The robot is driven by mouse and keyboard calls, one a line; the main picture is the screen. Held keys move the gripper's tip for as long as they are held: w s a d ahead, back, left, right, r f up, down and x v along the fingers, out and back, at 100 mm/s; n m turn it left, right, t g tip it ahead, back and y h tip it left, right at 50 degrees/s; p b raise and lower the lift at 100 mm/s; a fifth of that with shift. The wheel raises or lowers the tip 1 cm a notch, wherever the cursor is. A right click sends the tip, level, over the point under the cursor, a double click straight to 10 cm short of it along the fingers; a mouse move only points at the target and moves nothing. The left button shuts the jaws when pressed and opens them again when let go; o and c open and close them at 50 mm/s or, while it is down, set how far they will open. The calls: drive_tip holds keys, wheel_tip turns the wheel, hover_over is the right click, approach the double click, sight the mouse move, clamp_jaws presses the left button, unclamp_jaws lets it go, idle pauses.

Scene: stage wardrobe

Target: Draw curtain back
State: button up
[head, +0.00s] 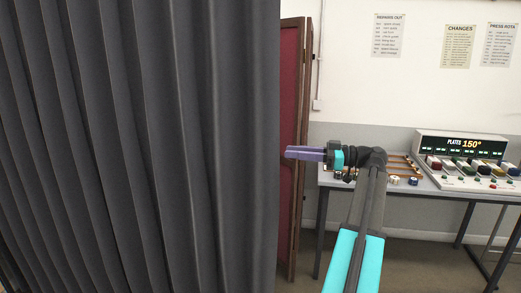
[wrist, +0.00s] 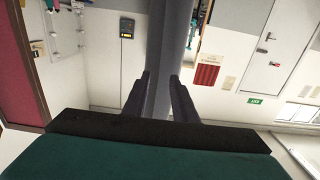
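The dark grey pleated curtain (head: 140,140) hangs across the left half of the head view. Its right edge is straight and upright. In the wrist view the two dark fingers of my gripper (wrist: 160,78) stand apart. The curtain's edge (wrist: 168,35) shows as a grey upright strip, lined up with the gap between them. What lies behind the curtain is hidden in the head view.
A red panel in a wooden frame (head: 290,130) stands just behind the curtain's edge. A grey table (head: 430,188) at the right carries a control console (head: 465,150) and small items, close behind my arm. Notices (head: 388,35) hang on the wall.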

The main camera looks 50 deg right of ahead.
drive_tip(key=p+x, duration=0.3)
drive_tip(key=x, duration=0.8)
drive_tip(key=shift+w, duration=0.2)
drive_tip(key=shift+a, duration=0.1)
drive_tip(key=shift+c, duration=0.3)
clamp_jaws()
drive_tip(key=shift+f, duration=0.1)
idle(0.6)
drive_tip(key=shift+w+a+f, duration=0.1)
drive_tip(key=shift+w+a, duration=0.05)
drive_tip(key=shift+a, duration=0.05)
